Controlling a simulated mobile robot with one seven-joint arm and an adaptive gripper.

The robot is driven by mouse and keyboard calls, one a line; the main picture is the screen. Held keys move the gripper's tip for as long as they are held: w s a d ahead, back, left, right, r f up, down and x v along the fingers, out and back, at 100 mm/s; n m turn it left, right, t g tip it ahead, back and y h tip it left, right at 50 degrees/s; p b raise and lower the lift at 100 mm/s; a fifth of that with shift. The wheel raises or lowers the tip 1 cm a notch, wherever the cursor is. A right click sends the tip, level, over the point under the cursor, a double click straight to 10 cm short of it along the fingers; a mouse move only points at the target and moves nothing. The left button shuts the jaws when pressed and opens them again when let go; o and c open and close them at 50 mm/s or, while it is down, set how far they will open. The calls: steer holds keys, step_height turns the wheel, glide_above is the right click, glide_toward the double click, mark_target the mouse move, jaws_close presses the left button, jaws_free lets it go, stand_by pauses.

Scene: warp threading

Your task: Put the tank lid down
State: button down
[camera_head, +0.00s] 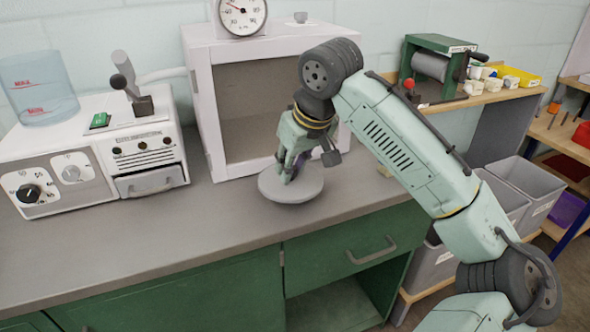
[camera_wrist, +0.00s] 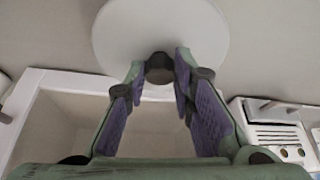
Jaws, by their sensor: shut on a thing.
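The tank lid (camera_head: 291,187) is a round, flat grey disc low over the grey counter, in front of the white box-shaped cabinet. My gripper (camera_head: 291,172) comes down from above onto the lid's middle. In the wrist view my fingers (camera_wrist: 158,72) are closed around the lid's small dark knob (camera_wrist: 159,68). The pale lid (camera_wrist: 160,28) spreads out beyond the fingertips there. I cannot tell whether the lid's underside touches the counter. A clear blue tank (camera_head: 38,88) stands without a lid on top of the white machine at the left.
The white open-fronted cabinet (camera_head: 203,100) stands right behind the lid, with a dial gauge (camera_head: 242,15) on top. The white machine (camera_head: 95,150) with knobs is to the left. The counter (camera_head: 150,235) is clear at left and in front, down to its front edge above green drawers.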

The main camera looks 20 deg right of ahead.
mark_target(295, 176)
steer(key=shift+w+d, duration=0.45)
steer(key=shift+w, duration=0.15)
step_height(295, 176, down, 3)
steer(key=shift+w+d+f+p, duration=0.1)
steer(key=shift+w+d+p, duration=0.05)
steer(key=shift+p, duration=0.3)
steer(key=shift+f, duration=0.25)
steer(key=shift+f, duration=0.15)
steer(key=c, duration=1.4)
jaws_free()
steer(key=shift+o, duration=0.2)
steer(key=b+v, duration=0.1)
steer(key=v, duration=1.1)
